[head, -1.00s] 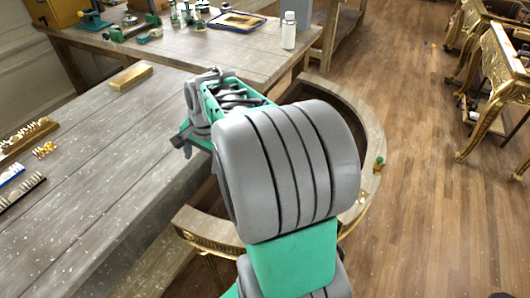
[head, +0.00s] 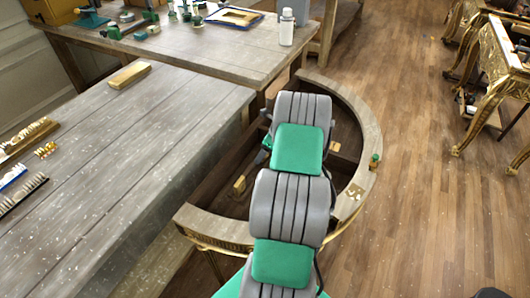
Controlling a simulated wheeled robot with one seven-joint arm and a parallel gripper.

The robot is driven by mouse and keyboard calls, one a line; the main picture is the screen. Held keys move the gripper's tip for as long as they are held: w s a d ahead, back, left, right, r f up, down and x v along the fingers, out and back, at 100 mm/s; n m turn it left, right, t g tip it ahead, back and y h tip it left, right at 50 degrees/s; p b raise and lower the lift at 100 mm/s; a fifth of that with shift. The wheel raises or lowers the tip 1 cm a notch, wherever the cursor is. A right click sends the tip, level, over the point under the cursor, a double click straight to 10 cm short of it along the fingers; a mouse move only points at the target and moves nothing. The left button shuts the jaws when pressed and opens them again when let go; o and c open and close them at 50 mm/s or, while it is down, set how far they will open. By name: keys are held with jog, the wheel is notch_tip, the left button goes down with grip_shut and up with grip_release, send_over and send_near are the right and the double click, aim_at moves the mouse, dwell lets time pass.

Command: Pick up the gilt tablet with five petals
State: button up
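I cannot make out a tablet with five petals for certain. A small gilt piece (head: 239,185) lies inside the half-round console (head: 194,222), left of my arm. Small gilt bits (head: 354,192) lie on the console's right rim, too small to read their shape. My arm reaches up over the console's open interior, and its links hide much of the inside. My gripper is hidden behind these links, so its fingers do not show.
A small green and gold item (head: 374,160) stands on the right rim. The long workbench (head: 120,150) at left holds a gold bar (head: 129,75), gilt carvings (head: 30,136) and brushes (head: 22,194). A white bottle (head: 287,27) stands on the back table (head: 225,52).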

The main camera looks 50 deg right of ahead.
jog(key=c, duration=1.4)
jog(key=shift+r, duration=0.15)
jog(key=shift+c, duration=0.2)
